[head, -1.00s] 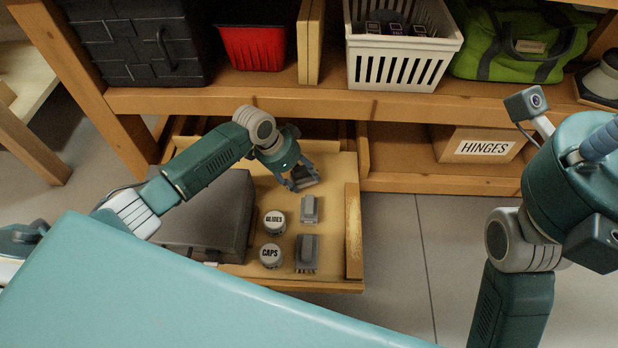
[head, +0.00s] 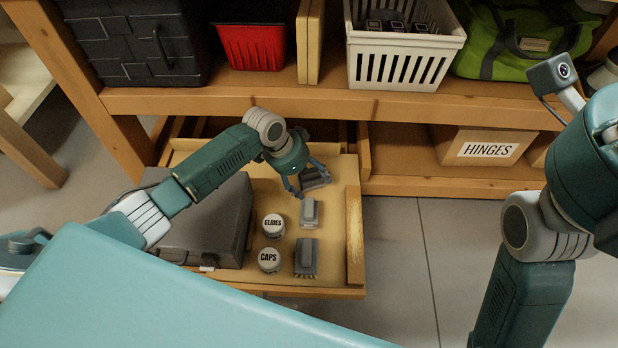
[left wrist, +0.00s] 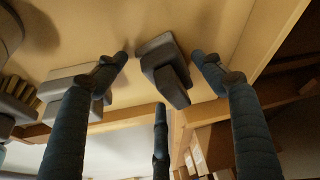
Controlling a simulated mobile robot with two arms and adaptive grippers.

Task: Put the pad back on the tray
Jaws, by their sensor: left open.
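Several grey blocks, which may be the pads, lie in a row on the light wooden bottom of a pulled-out drawer; I cannot tell whether this flat wooden surface (head: 335,225) is the tray. The farthest block (head: 318,176) is dark grey and partly hidden by my left gripper (head: 309,187). A middle block (head: 309,213) and a near block (head: 306,258) lie closer. My right gripper is out of view.
Round containers labelled GLIDES (head: 273,226) and CAPS (head: 269,260) stand left of the blocks. A dark grey case (head: 205,215) fills the drawer's left side. A raised wooden strip (head: 354,235) runs along the right. The shelf edge (head: 300,101) is behind my arm.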

